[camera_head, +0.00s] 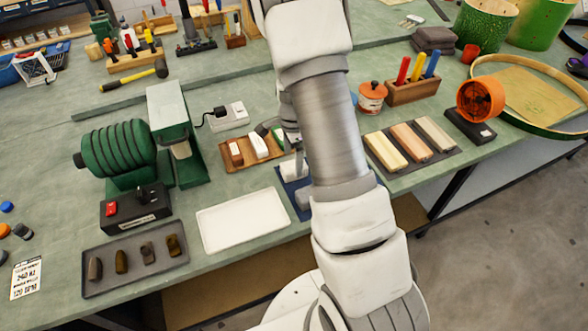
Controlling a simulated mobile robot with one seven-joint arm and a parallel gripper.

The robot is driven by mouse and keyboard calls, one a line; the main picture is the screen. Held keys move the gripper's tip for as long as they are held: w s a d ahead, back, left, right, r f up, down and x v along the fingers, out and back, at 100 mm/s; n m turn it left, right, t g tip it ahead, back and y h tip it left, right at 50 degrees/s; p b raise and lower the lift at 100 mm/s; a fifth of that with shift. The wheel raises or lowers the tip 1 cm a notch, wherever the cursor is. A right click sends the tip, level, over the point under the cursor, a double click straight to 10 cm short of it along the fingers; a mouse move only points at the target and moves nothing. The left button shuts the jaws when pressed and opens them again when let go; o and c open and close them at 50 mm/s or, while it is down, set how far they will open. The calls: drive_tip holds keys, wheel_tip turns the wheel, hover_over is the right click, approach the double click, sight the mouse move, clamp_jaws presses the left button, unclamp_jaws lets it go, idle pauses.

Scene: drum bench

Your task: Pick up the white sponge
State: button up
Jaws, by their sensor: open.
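A small white block with a dark part at its end, which looks like the white sponge (259,145), lies on a brown wooden tray (230,164) in the middle of the bench. My gripper (291,141) shows only in part, just right of the brown tray, beside my arm. Its jaws are open, and it is apart from the white block as far as I can see. My arm hides part of the gripper and the tray's right side.
An empty white tray (243,220) lies in front. A green grooved drum machine (120,150) stands left. A blue mat (290,187) is partly hidden by my arm. Right are a dark tray of bars (411,146) and an orange reel (480,99).

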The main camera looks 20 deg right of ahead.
drive_tip(key=f, duration=0.4)
drive_tip(key=shift+s+f, duration=0.1)
drive_tip(key=shift+s, duration=0.1)
drive_tip(key=shift+d, duration=0.1)
drive_tip(key=c, duration=1.3)
